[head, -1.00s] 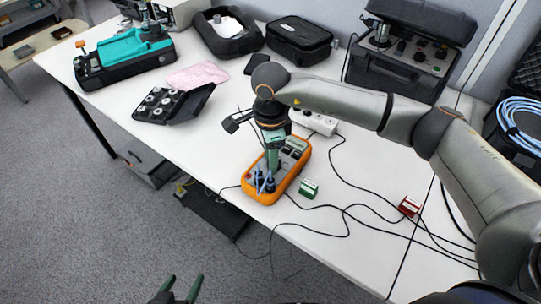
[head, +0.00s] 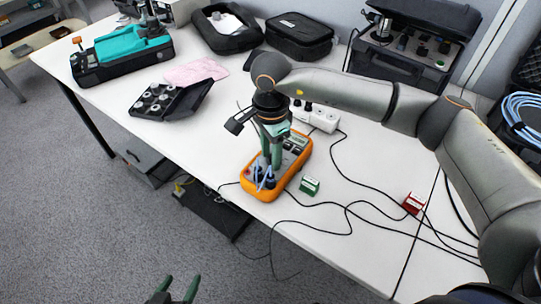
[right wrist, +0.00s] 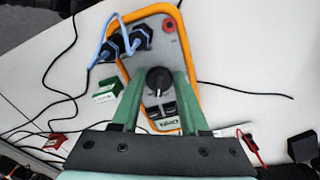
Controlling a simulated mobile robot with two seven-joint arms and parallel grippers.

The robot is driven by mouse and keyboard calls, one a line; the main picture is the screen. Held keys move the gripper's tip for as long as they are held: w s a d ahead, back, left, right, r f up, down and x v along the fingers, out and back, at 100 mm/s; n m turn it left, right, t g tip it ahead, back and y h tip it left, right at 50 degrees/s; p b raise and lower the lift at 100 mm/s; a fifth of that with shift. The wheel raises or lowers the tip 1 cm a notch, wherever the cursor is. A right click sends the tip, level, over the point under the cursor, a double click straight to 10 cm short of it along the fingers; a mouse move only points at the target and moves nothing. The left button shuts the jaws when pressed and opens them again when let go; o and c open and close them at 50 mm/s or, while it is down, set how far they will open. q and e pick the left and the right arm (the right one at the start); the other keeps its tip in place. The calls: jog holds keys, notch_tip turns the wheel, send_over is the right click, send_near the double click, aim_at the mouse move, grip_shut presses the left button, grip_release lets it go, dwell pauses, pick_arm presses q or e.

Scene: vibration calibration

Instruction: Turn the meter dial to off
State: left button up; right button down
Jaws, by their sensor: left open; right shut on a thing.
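The orange-cased meter (head: 283,190) lies on the white table near its front edge. It also shows in the right wrist view (right wrist: 187,60), with blue leads plugged into black sockets at one end. Its round black dial (right wrist: 158,80) sits between the green fingers of my right gripper (right wrist: 158,74), which is shut on it. In the head view my right gripper (head: 270,162) points down over the meter and hides the dial. I cannot read the dial's setting. My left gripper (head: 179,282) is open and empty at the bottom, off the table.
A green block (head: 309,186) and a red block (head: 414,203) stand right of the meter among loose black cables. A white power strip (head: 318,117) lies behind it. A black case with round parts (head: 160,100) and a pink cloth (head: 196,73) lie to the left.

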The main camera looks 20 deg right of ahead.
jog(key=shift+f+n, duration=0.15)
jog(key=shift+n, duration=0.35)
jog(key=shift+s+n+b, duration=0.1)
jog(key=shift+n+b, duration=0.8)
jog(key=shift+n, duration=0.1)
jog(key=shift+n+b, duration=0.35)
jog(key=shift+n, duration=0.25)
jog(key=shift+r+n, duration=0.2)
jog(key=shift+n, duration=0.1)
jog(key=shift+c, duration=2.1)
grip_release()
